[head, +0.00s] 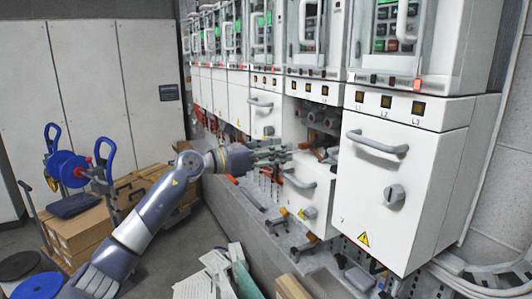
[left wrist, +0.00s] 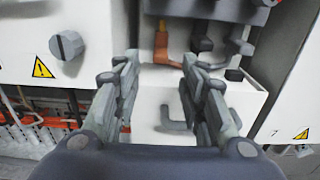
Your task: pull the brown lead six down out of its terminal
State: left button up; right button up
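The brown lead (left wrist: 162,48) shows in the left wrist view as an orange-brown bent piece, with its upright part below a dark terminal block (left wrist: 225,10). Darker grey and black leads (left wrist: 203,44) stand to its right. My left gripper (left wrist: 160,62) is open, its two fingers either side of the brown lead in the picture; I cannot tell how far the lead is beyond the tips. In the head view the left gripper (head: 283,151) reaches the open bay of a white cabinet, and the fingers partly hide the leads there. My right gripper is not in view.
A white front with a grey handle (head: 310,190) hangs below the bay. A large closed white cabinet (head: 395,180) stands close on the right, with a protruding handle. Boxes (head: 80,235) and a blue reel (head: 68,168) stand at left. Grey floor (head: 190,240) lies between.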

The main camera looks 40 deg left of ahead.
pick_arm(q)
jog(key=shift+v, duration=1.7)
jog(key=shift+s, duration=0.1)
